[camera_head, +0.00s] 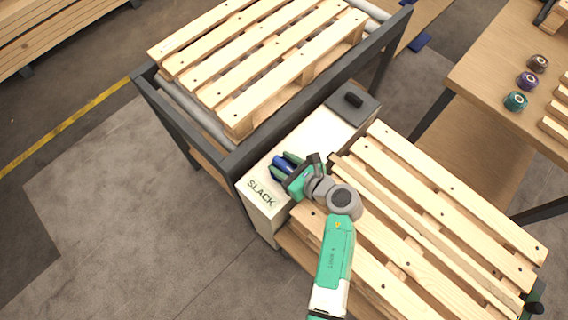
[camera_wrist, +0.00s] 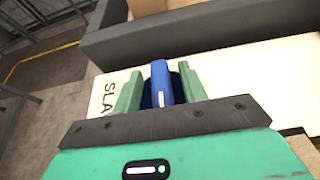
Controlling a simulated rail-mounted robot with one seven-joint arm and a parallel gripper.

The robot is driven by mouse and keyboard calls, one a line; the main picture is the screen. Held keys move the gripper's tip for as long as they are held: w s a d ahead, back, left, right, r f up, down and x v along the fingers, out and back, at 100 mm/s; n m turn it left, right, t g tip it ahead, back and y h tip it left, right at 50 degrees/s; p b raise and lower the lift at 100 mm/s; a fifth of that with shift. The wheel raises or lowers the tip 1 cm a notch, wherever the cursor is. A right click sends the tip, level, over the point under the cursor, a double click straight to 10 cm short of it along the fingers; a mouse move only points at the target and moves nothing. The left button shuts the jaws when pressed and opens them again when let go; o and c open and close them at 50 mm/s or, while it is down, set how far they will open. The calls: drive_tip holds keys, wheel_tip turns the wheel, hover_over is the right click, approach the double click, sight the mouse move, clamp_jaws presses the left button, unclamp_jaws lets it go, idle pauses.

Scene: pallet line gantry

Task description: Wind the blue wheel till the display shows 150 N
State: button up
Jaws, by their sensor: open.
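The blue wheel (camera_head: 279,170) is on the cream box (camera_head: 318,133) between the two pallets. In the wrist view the wheel (camera_wrist: 161,82) shows as an upright blue bar with a pale mark, in front of a dark round part. My gripper (camera_head: 284,165) is open, with one green finger on each side of the bar. In the wrist view my gripper (camera_wrist: 161,90) shows a gap between the bar and each finger. The lettering SLACK (camera_head: 260,193) stands on the box near the wheel, partly hidden in the wrist view. I see no number in newtons.
A dark-framed roller conveyor (camera_head: 275,133) carrying a pallet (camera_head: 262,55) runs behind the box. Another pallet (camera_head: 440,215) lies at the right, under my arm. A dark block (camera_head: 353,101) sits on the box's far end. A wooden table (camera_head: 500,75) holds several small coloured knobs.

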drive_tip(key=shift+c, duration=0.2)
clamp_jaws()
drive_tip(key=shift+r, duration=0.1)
drive_tip(key=shift+p, duration=0.45)
drive_tip(key=m+h+p, duration=0.1)
drive_tip(key=m+t+h+p, duration=0.1)
drive_tip(key=p, duration=0.1)
drive_tip(key=shift+s+a+r, duration=0.1)
drive_tip(key=shift+r, duration=0.15)
drive_tip(key=m+t+h+p, duration=0.2)
drive_tip(key=m+h+p, duration=0.2)
drive_tip(key=p, duration=0.2)
drive_tip(key=shift+t+h+p, duration=0.3)
drive_tip(key=shift+p, duration=0.1)
drive_tip(key=m+h+p, duration=0.2)
drive_tip(key=p, duration=0.1)
drive_tip(key=shift+m+h, duration=0.4)
drive_tip(key=shift+f+m+h+p, duration=0.15)
drive_tip(key=shift+m+h+p, duration=0.3)
drive_tip(key=shift+m+h, duration=0.3)
drive_tip(key=shift+f+m+h+p, duration=0.15)
drive_tip(key=shift+m+h+p, duration=0.3)
drive_tip(key=shift+m+h, duration=0.3)
drive_tip(key=shift+h, duration=0.3)
